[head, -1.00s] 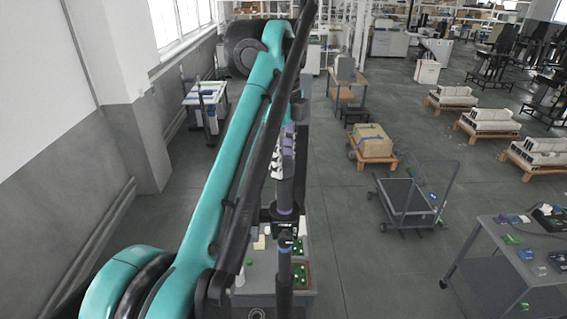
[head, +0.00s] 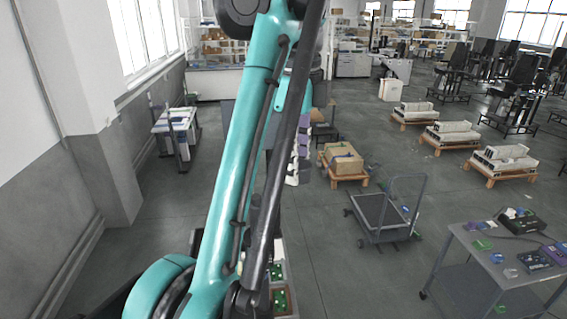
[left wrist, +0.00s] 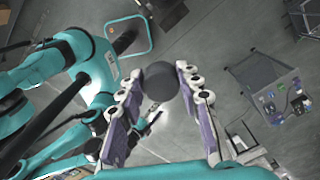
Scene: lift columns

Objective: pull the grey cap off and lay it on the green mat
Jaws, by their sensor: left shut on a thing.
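My left gripper (head: 299,155) hangs beyond my teal arm in the head view, purple finger pads showing. In the left wrist view its fingers (left wrist: 160,92) are shut on a dark grey round cap (left wrist: 160,79), held at the fingertips with floor behind it. My arm hides the cap in the head view. Green patches (head: 278,270) show at the work table beside my arm, low in the head view; I cannot tell which is the green mat. A dark end (left wrist: 146,124), possibly my right gripper, shows between the left fingers in the wrist view; its jaws are unclear.
A grey table (head: 475,250) with small coloured items stands at the lower right. A dark platform cart (head: 385,212) and a pallet with a cardboard box (head: 343,160) stand on the floor. More loaded pallets (head: 500,158) are farther right. Open floor lies between them.

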